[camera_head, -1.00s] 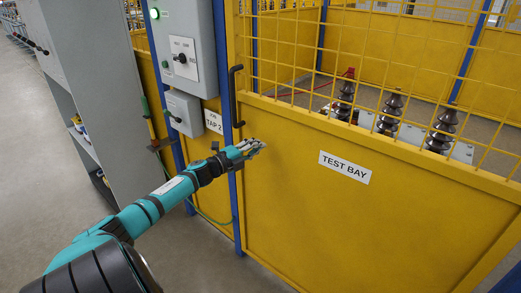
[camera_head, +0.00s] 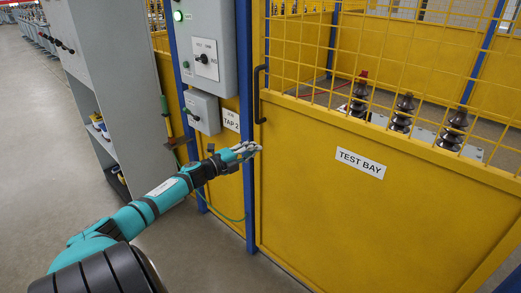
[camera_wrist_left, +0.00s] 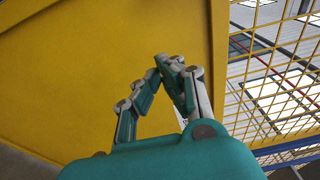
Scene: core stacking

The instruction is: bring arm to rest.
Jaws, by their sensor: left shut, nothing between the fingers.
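My left arm reaches in from the lower left in the head view, teal with black bands. Its gripper (camera_head: 252,149) is shut and empty, in front of the blue post and the left edge of the yellow gate. In the left wrist view the gripper (camera_wrist_left: 168,62) shows its fingertips together, with yellow panel and mesh beyond. Whether the fingers touch the gate cannot be told. My right gripper is not in view.
The yellow gate (camera_head: 330,215) marked TEST BAY has a black handle (camera_head: 258,95) just above my gripper. Grey control boxes (camera_head: 207,50) hang left of it. A grey shelf unit (camera_head: 88,60) stands at the left. Several dark insulators (camera_head: 402,113) stand behind the mesh.

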